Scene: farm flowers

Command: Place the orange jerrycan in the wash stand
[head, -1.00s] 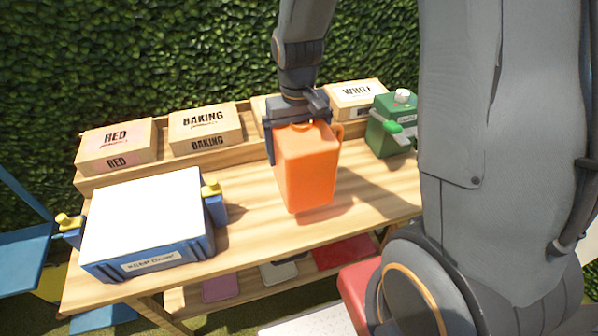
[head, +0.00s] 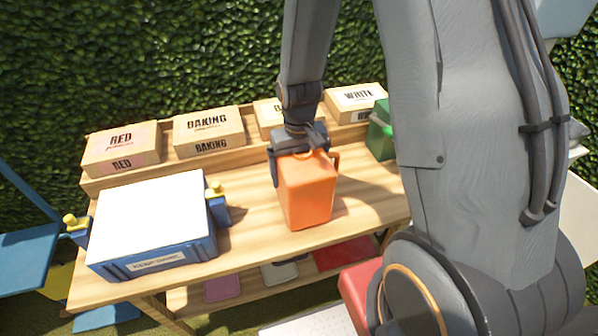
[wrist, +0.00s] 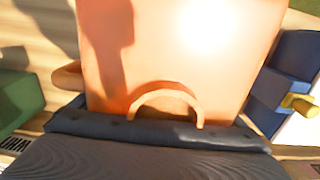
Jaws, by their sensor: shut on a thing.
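The orange jerrycan (head: 306,192) is upright at the middle of the wooden table in the head view. My gripper (head: 303,148) is shut on its top from above, around the handle area. Whether the jerrycan's base touches the tabletop is hard to tell. In the wrist view the jerrycan's orange side (wrist: 165,45) fills the middle, with its curved handle beside my dark gripper (wrist: 155,130). I cannot pick out a wash stand with certainty in these frames.
A blue cooler with a white lid (head: 152,210) stands left of the jerrycan. Cardboard boxes (head: 209,130) line the table's raised back. A green can (head: 381,140) at the right is partly hidden by my arm. Bare tabletop (head: 365,188) lies right of the jerrycan.

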